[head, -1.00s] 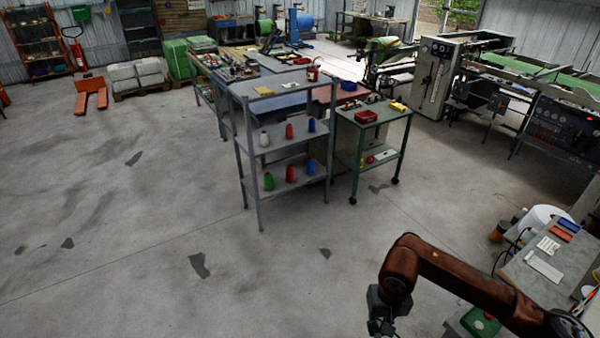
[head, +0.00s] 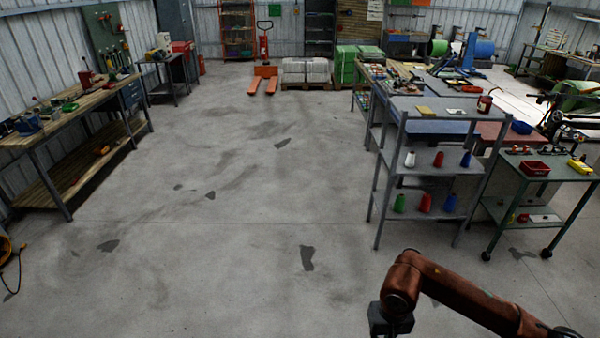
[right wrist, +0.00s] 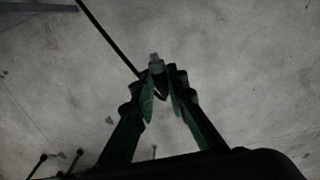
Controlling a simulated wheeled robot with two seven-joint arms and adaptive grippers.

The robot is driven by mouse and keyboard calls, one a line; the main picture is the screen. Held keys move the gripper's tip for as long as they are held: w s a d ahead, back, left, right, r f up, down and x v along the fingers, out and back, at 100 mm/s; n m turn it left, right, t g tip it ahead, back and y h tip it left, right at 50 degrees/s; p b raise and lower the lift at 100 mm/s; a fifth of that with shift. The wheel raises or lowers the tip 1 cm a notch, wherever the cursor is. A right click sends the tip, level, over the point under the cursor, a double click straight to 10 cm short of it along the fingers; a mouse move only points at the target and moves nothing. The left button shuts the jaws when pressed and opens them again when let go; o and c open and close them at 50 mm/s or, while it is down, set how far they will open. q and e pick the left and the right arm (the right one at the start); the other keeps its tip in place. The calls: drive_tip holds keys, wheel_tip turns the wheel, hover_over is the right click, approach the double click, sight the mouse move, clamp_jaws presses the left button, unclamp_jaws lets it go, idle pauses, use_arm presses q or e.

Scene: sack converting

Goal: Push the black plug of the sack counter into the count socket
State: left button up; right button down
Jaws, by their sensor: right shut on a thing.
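In the right wrist view my right gripper (right wrist: 162,90) is shut on a dark plug (right wrist: 159,82) with a pale tip (right wrist: 154,58) pointing up in the picture, away from the palm. A black cable (right wrist: 110,38) runs from beside the fingers to the upper left. I cannot make out the sack counter or the count socket in either view. My left gripper is not in view.
A grey shelf rack (head: 385,190) with several coloured cones stands ahead of my right arm, beside a green wheeled cart (head: 545,172). A wooden workbench (head: 60,135) stands along the left wall. An orange pallet truck (head: 263,75) is far back. The middle floor is open.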

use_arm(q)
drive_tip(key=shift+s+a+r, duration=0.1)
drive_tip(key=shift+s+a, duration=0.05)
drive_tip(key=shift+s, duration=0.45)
